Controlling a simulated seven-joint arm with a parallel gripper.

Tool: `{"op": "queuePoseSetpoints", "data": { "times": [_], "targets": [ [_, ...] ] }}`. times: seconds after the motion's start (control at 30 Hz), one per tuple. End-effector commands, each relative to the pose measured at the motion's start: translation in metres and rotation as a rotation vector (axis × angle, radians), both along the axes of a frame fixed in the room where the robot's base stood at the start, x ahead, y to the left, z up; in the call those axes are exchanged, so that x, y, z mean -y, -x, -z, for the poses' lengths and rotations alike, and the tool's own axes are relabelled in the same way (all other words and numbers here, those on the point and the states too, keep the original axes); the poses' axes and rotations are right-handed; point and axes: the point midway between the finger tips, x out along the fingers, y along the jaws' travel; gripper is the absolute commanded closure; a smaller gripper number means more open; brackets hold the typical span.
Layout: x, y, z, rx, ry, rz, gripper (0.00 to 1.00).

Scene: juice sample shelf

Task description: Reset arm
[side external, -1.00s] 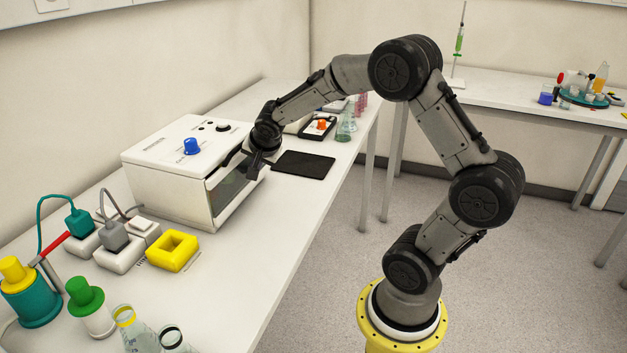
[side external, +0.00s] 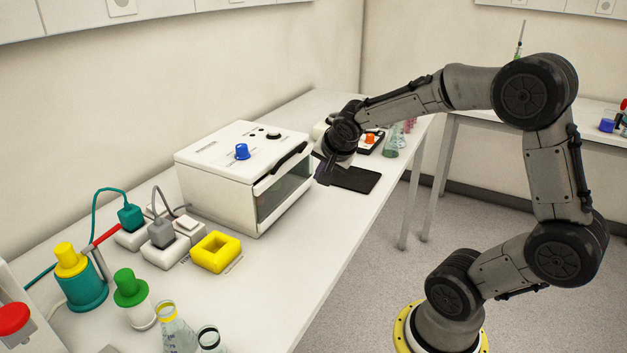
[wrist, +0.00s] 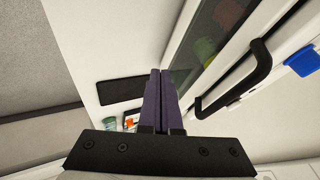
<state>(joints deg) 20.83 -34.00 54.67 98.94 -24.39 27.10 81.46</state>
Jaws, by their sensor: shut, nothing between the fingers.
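My gripper (side external: 326,174) is shut and empty. It hangs above the bench, just right of the white box-shaped device (side external: 222,188) and apart from it, near the black flat pad (side external: 354,179). In the wrist view my two fingers (wrist: 161,72) lie together with only a thin line between them. That view also shows the device's black door handle (wrist: 262,62) to the right of the fingers and the dark pad (wrist: 122,91) to the left.
A yellow square ring (side external: 216,252), a green-capped bottle (side external: 131,290) and glass flasks (side external: 176,335) stand at the front of the bench (side external: 290,260). Flasks (side external: 391,145) and a small black device with an orange knob (side external: 370,141) stand behind the pad. The floor side is open.

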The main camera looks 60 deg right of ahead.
Motion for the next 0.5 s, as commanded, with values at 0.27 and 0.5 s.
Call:
{"op": "queuePoseSetpoints", "data": {
  "times": [0.27, 0.5],
  "targets": [
    [-0.016, 0.019, -0.033, 0.000, 0.000, 0.000, 1.00],
    [-0.040, 0.017, -0.064, 0.049, 0.012, -0.060, 1.00]
  ]
}}
